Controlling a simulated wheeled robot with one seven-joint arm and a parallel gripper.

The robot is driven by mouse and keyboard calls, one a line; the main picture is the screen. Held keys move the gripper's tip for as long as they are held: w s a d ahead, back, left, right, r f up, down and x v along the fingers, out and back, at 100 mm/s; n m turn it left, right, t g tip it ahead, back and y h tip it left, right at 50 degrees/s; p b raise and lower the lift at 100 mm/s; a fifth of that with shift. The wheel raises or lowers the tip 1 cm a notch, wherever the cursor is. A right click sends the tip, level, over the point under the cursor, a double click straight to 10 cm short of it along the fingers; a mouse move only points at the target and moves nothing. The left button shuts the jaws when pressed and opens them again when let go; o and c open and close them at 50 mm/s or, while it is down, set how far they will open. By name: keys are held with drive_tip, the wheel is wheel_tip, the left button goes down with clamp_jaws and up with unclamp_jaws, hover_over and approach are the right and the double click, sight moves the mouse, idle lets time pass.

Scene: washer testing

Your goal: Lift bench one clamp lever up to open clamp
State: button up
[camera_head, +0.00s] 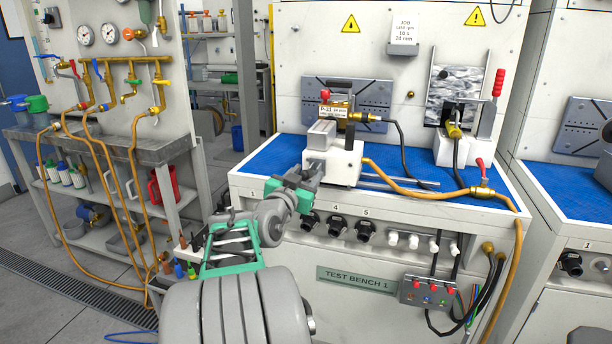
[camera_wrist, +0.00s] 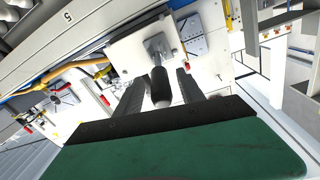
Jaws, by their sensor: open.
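In the wrist view, a short lever with a dark rounded grip (camera_wrist: 160,88) sticks out toward me from a grey metal bracket (camera_wrist: 155,46) on a white block. My gripper (camera_wrist: 158,80) is open, with one dark finger on each side of the grip; contact cannot be told. In the head view, my gripper (camera_head: 312,172) is at the left front of the white clamp block (camera_head: 345,168) on test bench one, and the lever is hidden there. A brass unit labelled P-31 (camera_head: 333,112) sits behind the block.
A second fixture with an upright red-handled lever (camera_head: 498,83) stands at the bench's right. An orange hose (camera_head: 405,190) and thin rods cross the blue mat (camera_head: 275,160). Black connectors (camera_head: 337,224) line the front panel.

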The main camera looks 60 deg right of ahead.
clamp_jaws()
idle(0.4)
idle(1.0)
